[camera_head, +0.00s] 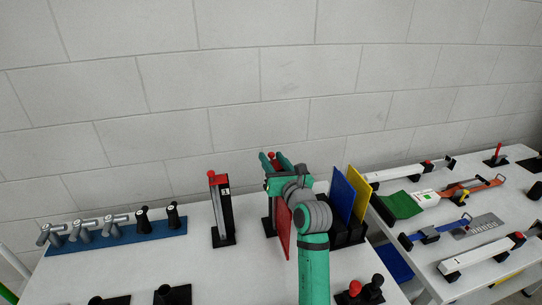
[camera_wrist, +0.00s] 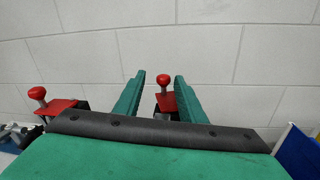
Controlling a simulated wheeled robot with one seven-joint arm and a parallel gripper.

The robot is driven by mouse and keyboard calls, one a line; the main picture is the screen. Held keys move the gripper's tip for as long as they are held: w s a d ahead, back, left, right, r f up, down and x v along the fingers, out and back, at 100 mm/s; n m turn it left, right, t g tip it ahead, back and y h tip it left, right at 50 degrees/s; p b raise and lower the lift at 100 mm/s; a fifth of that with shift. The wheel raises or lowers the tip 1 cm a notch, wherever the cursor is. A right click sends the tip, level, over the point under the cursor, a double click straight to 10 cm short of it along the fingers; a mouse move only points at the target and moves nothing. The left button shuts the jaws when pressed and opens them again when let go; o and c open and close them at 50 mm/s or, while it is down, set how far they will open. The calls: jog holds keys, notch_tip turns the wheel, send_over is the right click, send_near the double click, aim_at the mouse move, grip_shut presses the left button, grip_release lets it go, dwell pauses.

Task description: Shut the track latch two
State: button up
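Two upright black latch stands with red knobs are on the white table. The left stand (camera_head: 222,210) has a red handle (camera_head: 212,176) at its top and a small label. In the wrist view, its red knob (camera_wrist: 37,93) is off to the left. The second latch is mostly hidden behind my gripper; its red knob (camera_head: 270,155) shows at the fingertips. My gripper (camera_head: 275,160) is open. In the wrist view, the second red knob (camera_wrist: 167,82) and its red plate show between the fingers (camera_wrist: 157,95), without visible contact. Which latch is numbered two is unclear.
A blue rail (camera_head: 120,238) with several taps and black knobs lies left. A red panel (camera_head: 283,228), a blue panel (camera_head: 342,194) and a yellow panel (camera_head: 358,190) stand near my arm. A second table on the right holds clamps. A block wall is behind.

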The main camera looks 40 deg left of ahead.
jog(key=shift+w+x, duration=0.2)
jog(key=shift+x, duration=1.1)
jog(key=shift+d, duration=0.15)
jog(key=shift+w, duration=0.1)
grip_shut()
